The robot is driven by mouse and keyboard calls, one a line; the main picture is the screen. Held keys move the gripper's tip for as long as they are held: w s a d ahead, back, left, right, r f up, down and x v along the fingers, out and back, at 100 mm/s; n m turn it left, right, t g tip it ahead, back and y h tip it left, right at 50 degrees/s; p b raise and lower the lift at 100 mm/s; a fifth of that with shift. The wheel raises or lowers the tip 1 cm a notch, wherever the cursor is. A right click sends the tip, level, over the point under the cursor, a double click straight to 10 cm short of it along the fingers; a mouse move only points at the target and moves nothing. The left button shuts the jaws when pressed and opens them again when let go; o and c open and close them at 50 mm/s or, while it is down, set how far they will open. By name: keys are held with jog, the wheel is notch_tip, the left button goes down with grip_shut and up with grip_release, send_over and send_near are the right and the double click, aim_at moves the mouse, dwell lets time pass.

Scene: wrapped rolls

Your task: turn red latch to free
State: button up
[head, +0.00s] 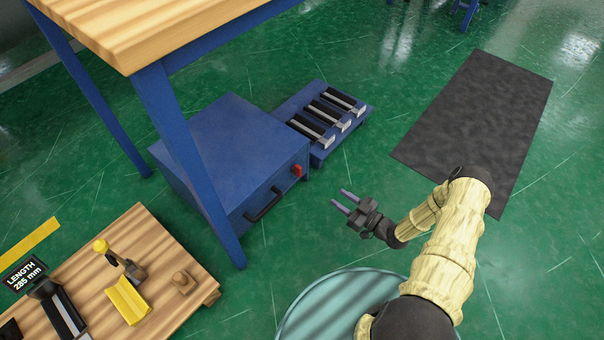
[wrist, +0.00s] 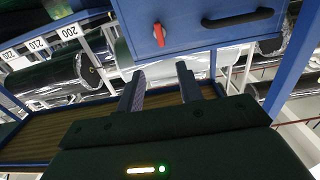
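The red latch (head: 297,171) is a small red piece on the front of the blue cabinet (head: 235,140), near its upper right corner. In the wrist view the red latch (wrist: 158,35) shows above my fingertips, left of the black handle (wrist: 238,18), with its long side close to upright in the picture. My gripper (head: 341,200) is in the air in front of the cabinet, to the right of the latch and apart from it. In the wrist view its two fingers (wrist: 160,78) are spread with nothing between them.
A wooden workbench (head: 150,25) on blue legs stands over the cabinet's left side. A low blue rack (head: 322,150) with black rolls sits beside the cabinet. A wooden table (head: 175,250) holds a yellow block and a small knob. A dark mat (head: 480,115) lies right; green floor around my gripper is clear.

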aim_at(301, 172)
jog(key=b+x, duration=0.7)
jog(key=x, duration=0.9)
jog(key=shift+a+f+b, duration=0.1)
jog(key=shift+b, duration=0.2)
jog(key=shift+w+a, duration=0.45)
jog(key=shift+w, duration=0.05)
jog(key=shift+s, duration=0.15)
grip_shut()
